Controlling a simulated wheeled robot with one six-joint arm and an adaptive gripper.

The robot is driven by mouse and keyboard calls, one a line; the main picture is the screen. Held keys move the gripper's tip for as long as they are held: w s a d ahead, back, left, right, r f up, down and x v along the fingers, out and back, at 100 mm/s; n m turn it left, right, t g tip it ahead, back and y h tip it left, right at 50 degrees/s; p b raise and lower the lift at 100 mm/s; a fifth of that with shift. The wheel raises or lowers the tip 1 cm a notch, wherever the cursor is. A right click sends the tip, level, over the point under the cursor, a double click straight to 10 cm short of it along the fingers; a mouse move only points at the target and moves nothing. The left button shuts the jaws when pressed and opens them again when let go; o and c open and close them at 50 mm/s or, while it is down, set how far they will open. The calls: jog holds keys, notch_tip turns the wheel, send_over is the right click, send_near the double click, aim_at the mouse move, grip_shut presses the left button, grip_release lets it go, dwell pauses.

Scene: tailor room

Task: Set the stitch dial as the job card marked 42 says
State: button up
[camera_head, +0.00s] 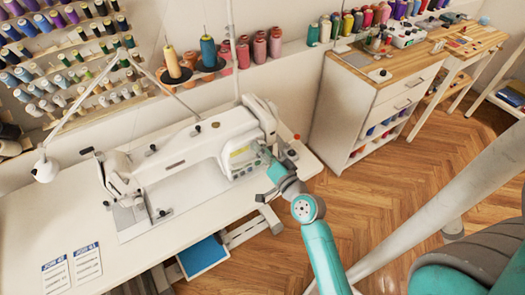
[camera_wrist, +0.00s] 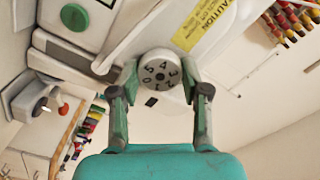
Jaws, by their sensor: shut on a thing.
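The stitch dial (camera_wrist: 160,72) is a round light knob with dark digits on its face, on the front of the white sewing machine (camera_head: 190,150). My gripper (camera_wrist: 160,82) has one finger on each side of the dial and is shut on it. In the head view my gripper (camera_head: 264,160) is at the right end of the machine and covers the dial. Two white job cards with blue headers, a left one (camera_head: 56,278) and a right one (camera_head: 87,264), lie flat on the table's front left. Their small print is too blurred to read surely.
A yellow caution label (camera_wrist: 203,24) is beside the dial. A green round button (camera_wrist: 74,17) and a red knob (camera_wrist: 64,110) are also near. The white sewing table (camera_head: 35,225) is mostly clear. Thread racks line the wall; a cabinet (camera_head: 345,100) stands right.

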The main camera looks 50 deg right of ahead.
jog(key=shift+m, duration=2.3)
jog(key=o, duration=1.1)
jog(key=shift+o, duration=0.2)
jog(key=v, duration=0.8)
